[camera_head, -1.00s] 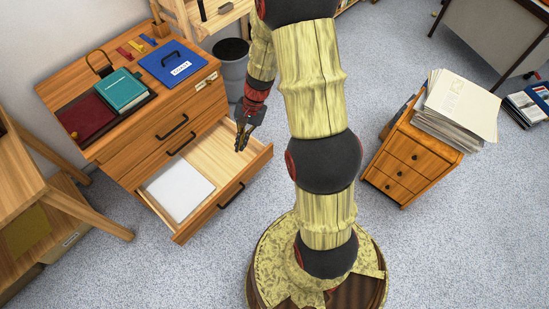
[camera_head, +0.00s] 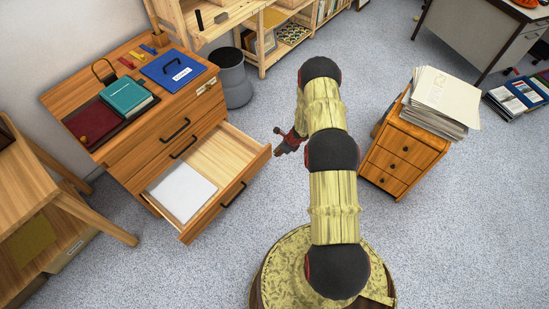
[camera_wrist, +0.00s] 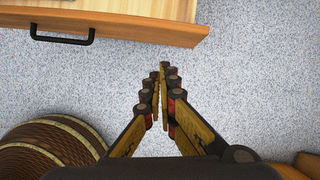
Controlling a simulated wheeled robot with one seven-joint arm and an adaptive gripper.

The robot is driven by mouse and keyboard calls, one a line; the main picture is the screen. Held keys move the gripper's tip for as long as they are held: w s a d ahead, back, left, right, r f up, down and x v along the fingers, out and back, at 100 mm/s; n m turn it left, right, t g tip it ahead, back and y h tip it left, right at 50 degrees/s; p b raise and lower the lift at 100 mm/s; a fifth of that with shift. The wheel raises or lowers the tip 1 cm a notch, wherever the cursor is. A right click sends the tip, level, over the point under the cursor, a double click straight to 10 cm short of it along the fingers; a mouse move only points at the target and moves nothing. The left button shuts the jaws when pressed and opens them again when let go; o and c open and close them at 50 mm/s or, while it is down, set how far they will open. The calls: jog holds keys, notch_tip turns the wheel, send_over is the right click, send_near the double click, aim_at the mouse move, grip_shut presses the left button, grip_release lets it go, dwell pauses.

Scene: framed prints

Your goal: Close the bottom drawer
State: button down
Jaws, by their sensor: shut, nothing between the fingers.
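The bottom drawer (camera_head: 208,178) of the wooden dresser is pulled out, with white paper (camera_head: 181,191) lying inside it. Its front with a black handle (camera_head: 233,195) faces the lower right. My gripper (camera_head: 280,145) is to the right of the drawer's right front corner, in the air and apart from it. In the wrist view the shut, empty gripper (camera_wrist: 160,72) points at bare floor, and the drawer front (camera_wrist: 130,28) with its handle (camera_wrist: 62,36) crosses the top left. The drawers above are closed.
The dresser top (camera_head: 150,60) holds a teal book, a red book and a blue folder. A small wooden cabinet (camera_head: 402,150) with stacked papers stands at right. Grey floor in front of the drawer is clear.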

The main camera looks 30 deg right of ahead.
jog(key=w+f+m+b, duration=0.2)
jog(key=w+f+b, duration=0.3)
jog(key=w+f, duration=0.2)
notch_tip(320, 180, down, 3)
jog(key=shift+a+r+h, duration=0.2)
jog(key=shift+a+h, duration=0.15)
jog(key=shift+h, duration=0.05)
jog(key=shift+w, duration=0.15)
